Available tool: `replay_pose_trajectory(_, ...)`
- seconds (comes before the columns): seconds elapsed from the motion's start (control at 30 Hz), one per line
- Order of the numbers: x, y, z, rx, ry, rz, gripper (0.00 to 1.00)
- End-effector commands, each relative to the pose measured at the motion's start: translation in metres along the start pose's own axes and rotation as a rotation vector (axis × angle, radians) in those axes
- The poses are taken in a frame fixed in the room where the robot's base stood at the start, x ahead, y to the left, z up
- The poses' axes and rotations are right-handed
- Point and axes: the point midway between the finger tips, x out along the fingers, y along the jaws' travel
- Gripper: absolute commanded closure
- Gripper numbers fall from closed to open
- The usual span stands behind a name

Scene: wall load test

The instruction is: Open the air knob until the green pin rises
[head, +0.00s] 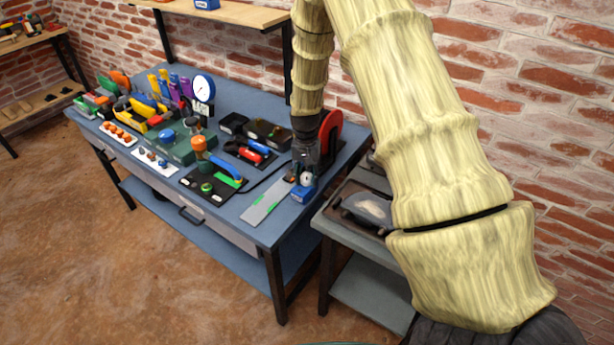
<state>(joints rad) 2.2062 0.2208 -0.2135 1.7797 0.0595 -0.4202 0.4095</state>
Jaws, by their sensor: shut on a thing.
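My gripper (305,158) is dark and points down at the right end of the blue workbench. It is shut at a small unit with a blue block (302,194) and a round white-faced gauge (306,179). The fingers cover what they hold; by its place it is the air knob, but I cannot make out its shape or how far it is turned. I cannot make out the green pin. A grey plate with green strips (267,202) lies just left of the blue block.
The workbench (232,212) carries many tools and fixtures. A red disc (331,130) stands close behind my gripper. A grey side table (336,227) with a dark vise-like object stands at right.

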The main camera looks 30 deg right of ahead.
Motion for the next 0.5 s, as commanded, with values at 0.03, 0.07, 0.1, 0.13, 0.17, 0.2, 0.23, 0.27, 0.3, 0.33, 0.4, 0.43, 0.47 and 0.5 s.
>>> replay_pose_trajectory(0.03, -0.0005, -0.0001, -0.0004, -0.043, 0.001, -0.001, 0.87)
replay_pose_trajectory(0.07, -0.0005, -0.0002, -0.0003, -0.073, 0.002, -0.001, 0.87)
replay_pose_trajectory(0.1, -0.0005, -0.0003, -0.0003, -0.111, 0.003, -0.001, 0.87)
replay_pose_trajectory(0.13, -0.0005, -0.0006, -0.0002, -0.139, 0.004, -0.001, 0.87)
replay_pose_trajectory(0.17, -0.0005, -0.0006, -0.0001, -0.168, 0.004, -0.001, 0.87)
replay_pose_trajectory(0.2, -0.0005, -0.0008, 0.0, -0.206, 0.005, -0.001, 0.87)
replay_pose_trajectory(0.23, -0.0005, -0.0009, 0.0, -0.234, 0.005, -0.001, 0.87)
replay_pose_trajectory(0.27, -0.0004, -0.0008, 0.0001, -0.263, 0.006, -0.001, 0.87)
replay_pose_trajectory(0.3, -0.0004, -0.0007, 0.0, -0.301, 0.007, -0.001, 0.87)
replay_pose_trajectory(0.33, -0.0004, -0.0006, 0.0, -0.328, 0.007, -0.001, 0.87)
replay_pose_trajectory(0.4, -0.0005, -0.0006, 0.0, -0.395, 0.009, -0.001, 0.87)
replay_pose_trajectory(0.43, -0.0005, -0.0007, 0.0, -0.424, 0.01, -0.001, 0.87)
replay_pose_trajectory(0.47, -0.0006, -0.0007, 0.0, -0.453, 0.011, 0.0, 0.87)
replay_pose_trajectory(0.5, -0.0006, -0.001, 0.0001, -0.49, 0.012, -0.001, 0.87)
